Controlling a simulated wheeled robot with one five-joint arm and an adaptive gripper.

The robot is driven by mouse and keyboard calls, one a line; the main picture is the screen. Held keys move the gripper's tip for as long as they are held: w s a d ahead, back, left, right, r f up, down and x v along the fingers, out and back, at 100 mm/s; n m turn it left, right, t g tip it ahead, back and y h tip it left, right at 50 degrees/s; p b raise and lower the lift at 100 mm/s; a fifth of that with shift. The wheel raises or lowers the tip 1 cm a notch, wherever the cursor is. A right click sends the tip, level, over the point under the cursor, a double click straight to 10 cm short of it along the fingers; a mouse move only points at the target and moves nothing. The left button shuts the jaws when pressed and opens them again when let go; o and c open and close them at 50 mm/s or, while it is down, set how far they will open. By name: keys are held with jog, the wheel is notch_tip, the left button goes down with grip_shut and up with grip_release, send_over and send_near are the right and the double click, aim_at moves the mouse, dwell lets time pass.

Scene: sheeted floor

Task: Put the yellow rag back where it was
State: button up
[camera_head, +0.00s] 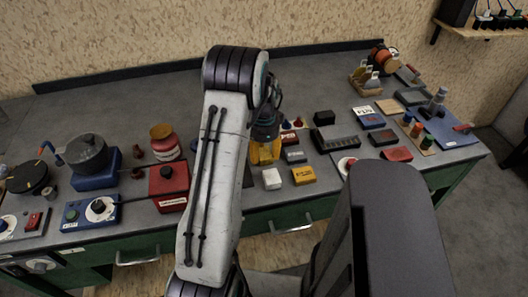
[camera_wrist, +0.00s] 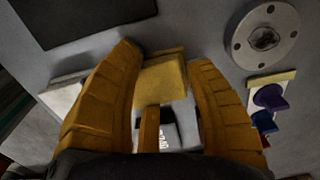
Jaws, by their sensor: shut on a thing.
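My gripper (camera_head: 264,152) reaches down over the middle of the bench in the head view, just behind the front row of small items. Its two orange-yellow fingers fill the sides of the wrist view (camera_wrist: 163,60). They are shut on a folded yellow piece (camera_wrist: 160,80), which looks like the yellow rag. In the head view my arm and fingers hide the rag, or it blends with them. I cannot tell whether it touches the bench top. A yellow box with dark lettering (camera_head: 303,175) lies to the right of my gripper.
A white block (camera_head: 272,179) stands close in front of my gripper. A red box (camera_head: 169,187) and a red jar (camera_head: 165,143) stand to the left. A black slotted tray (camera_head: 335,138) lies to the right. The bench top (camera_head: 330,85) behind is clear.

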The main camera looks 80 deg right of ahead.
aim_at(263, 152)
jog(key=shift+f, duration=0.15)
jog(key=o, duration=1.2)
jog(key=shift+c, duration=0.2)
notch_tip(263, 152, up, 12)
jog(key=b, duration=0.2)
jog(key=shift+r, duration=0.25)
